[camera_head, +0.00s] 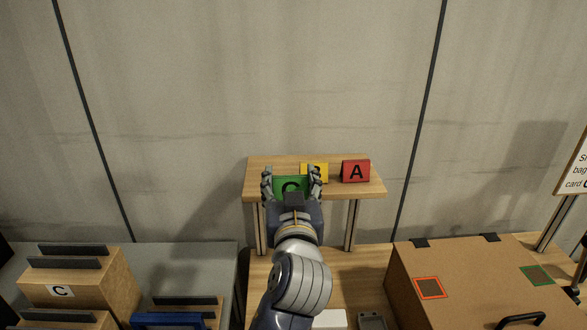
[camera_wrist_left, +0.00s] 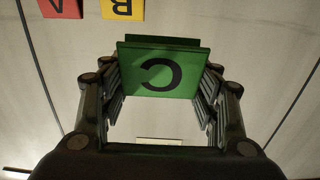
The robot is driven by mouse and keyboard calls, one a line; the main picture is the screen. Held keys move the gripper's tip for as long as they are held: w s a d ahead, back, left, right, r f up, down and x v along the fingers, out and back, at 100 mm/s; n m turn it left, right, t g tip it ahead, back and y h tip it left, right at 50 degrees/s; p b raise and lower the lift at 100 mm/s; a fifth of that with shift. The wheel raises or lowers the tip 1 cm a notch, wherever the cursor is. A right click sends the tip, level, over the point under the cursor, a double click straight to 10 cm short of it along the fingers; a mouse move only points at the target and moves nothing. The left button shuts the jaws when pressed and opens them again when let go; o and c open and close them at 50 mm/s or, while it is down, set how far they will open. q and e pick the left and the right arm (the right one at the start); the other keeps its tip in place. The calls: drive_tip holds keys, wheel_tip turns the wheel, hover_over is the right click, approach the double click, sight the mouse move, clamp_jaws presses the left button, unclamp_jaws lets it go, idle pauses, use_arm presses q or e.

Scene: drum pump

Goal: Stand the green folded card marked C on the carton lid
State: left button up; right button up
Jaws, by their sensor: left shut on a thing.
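The green folded card marked C (camera_head: 291,185) is between the fingers of my left gripper (camera_head: 291,180), which is shut on it at the small raised shelf. In the left wrist view the card (camera_wrist_left: 164,72) spans between the two fingers (camera_wrist_left: 164,85), its letter upside down in that picture. In the head view my wrist hides its lower part, and I cannot tell whether it touches the shelf. The carton (camera_head: 440,285) stands at the lower right, its lid bearing a red-outlined square (camera_head: 429,288) and a green-outlined square (camera_head: 537,275).
A yellow card (camera_head: 318,172) and a red card marked A (camera_head: 355,171) stand on the wooden shelf (camera_head: 258,166), right of the green card. Boxes, one labelled C (camera_head: 61,291), are at the lower left. A sign (camera_head: 573,170) stands far right.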

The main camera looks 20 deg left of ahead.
use_arm(q)
drive_tip(key=w+a+p, duration=0.1)
drive_tip(key=w+a, duration=0.2)
drive_tip(key=w+a+p, duration=0.2)
drive_tip(key=w+a, duration=0.1)
drive_tip(key=a, duration=0.1)
drive_tip(key=w+a+f+p, duration=0.1)
drive_tip(key=w+a+p, duration=0.1)
drive_tip(key=w+a, duration=0.2)
drive_tip(key=shift+w+a+f, duration=0.1)
drive_tip(key=shift+w+a, duration=0.05)
drive_tip(key=shift+w, duration=0.1)
drive_tip(key=shift+f+p, duration=0.2)
drive_tip(key=shift+p, duration=0.15)
wheel_tip(320, 180, down, 2)
drive_tip(key=shift+f+p, duration=0.1)
drive_tip(key=shift+p, duration=0.4)
drive_tip(key=shift+f, duration=0.75)
drive_tip(key=o, duration=0.9)
drive_tip(key=shift+c, duration=0.2)
use_arm(e)
wheel_tip(320, 180, up, 7)
drive_tip(key=d, duration=0.1)
drive_tip(key=shift+d+f, duration=0.2)
use_arm(q)
drive_tip(key=shift+r, duration=0.25)
use_arm(e)
drive_tip(key=shift+r, duration=0.1)
